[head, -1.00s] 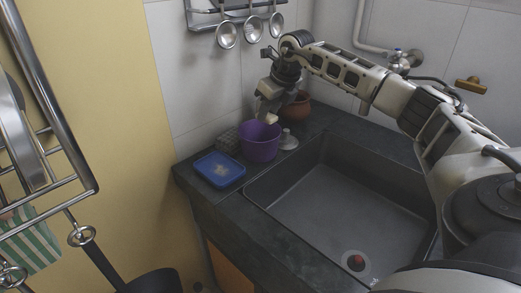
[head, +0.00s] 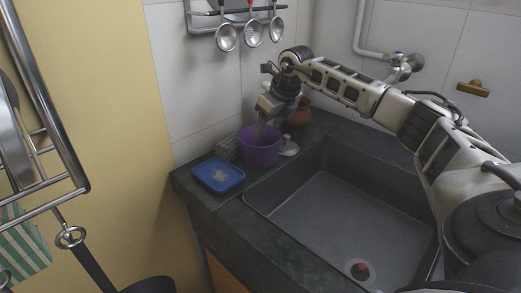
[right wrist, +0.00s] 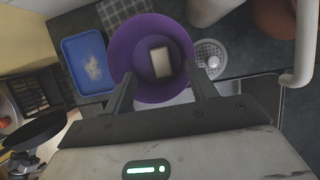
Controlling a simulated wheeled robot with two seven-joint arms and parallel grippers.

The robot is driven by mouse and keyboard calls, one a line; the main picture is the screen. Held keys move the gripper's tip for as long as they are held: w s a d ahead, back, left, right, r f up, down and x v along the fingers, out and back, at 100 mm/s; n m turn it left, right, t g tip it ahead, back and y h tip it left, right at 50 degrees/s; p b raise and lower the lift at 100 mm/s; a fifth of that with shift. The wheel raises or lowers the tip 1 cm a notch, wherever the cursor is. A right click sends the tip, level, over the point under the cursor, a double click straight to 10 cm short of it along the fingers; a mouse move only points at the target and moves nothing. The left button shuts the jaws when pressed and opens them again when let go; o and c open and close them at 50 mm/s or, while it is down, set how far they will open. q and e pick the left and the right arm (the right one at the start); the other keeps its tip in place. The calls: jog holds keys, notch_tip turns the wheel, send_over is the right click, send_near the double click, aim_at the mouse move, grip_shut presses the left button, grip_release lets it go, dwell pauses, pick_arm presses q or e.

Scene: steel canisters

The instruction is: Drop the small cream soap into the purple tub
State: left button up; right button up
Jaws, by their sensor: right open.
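The small cream soap (right wrist: 161,62) lies inside the purple tub (right wrist: 120,57), seen from above in the right wrist view. In the head view the tub (head: 262,154) stands on the dark counter at the back left of the sink, and the soap is hidden. My right gripper (head: 259,134) is above the tub in the head view. In the right wrist view its two fingers (right wrist: 160,82) are spread apart with nothing between them, over the tub's near side. My left gripper does not show.
A blue tray (head: 237,178) sits left of the tub on the counter (head: 250,238). A white-grey strainer-like piece (head: 288,149) and a brown pot (head: 300,115) stand close to the tub's right and back. The sink (head: 340,205) is empty apart from its drain. Ladles (head: 253,32) hang above.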

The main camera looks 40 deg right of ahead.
jog(key=v, duration=1.5)
jog(key=shift+s+r+p, duration=0.2)
jog(key=shift+r+p, duration=0.15)
jog(key=shift+p, duration=0.05)
